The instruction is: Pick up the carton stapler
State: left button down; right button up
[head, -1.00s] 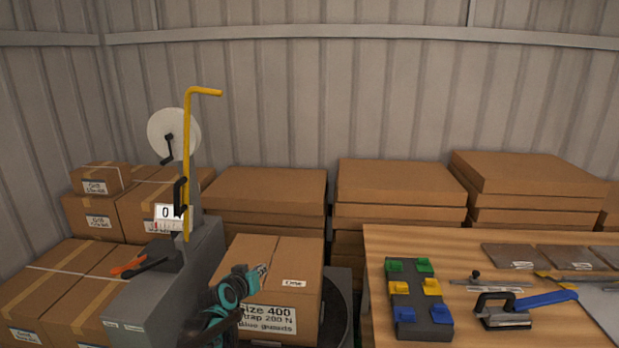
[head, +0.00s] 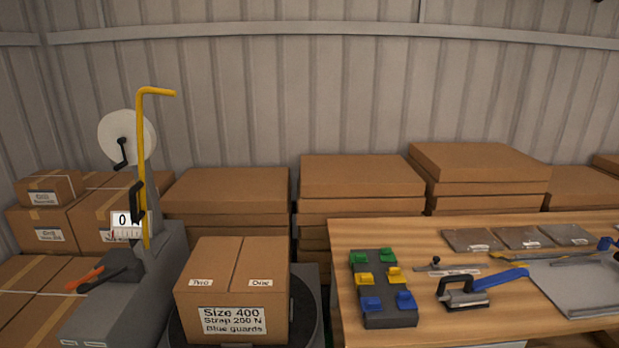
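The tool that looks like the carton stapler (head: 465,297) lies on the wooden table (head: 410,237) at the right. It has a black loop handle, a grey metal base and a long blue lever that points to the right. Neither of my grippers is in view, so nothing of mine is seen touching it.
A dark block with green, yellow and blue clips (head: 388,318) stands left of the stapler. Thin grey packs (head: 524,238) and a grey board (head: 575,290) lie behind and right. A labelled carton (head: 232,292) sits left of the table, beside a grey strapping machine (head: 150,285).

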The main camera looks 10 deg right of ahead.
aim_at(455, 300)
jog(key=z, duration=1.35)
jog(key=i+l+u, duration=0.3)
jog(key=i+l, duration=0.2)
jog(key=i, duration=0.3)
jog(key=i+l+u, duration=0.3)
jog(key=i+l, duration=0.4)
jog(key=i, duration=0.1)
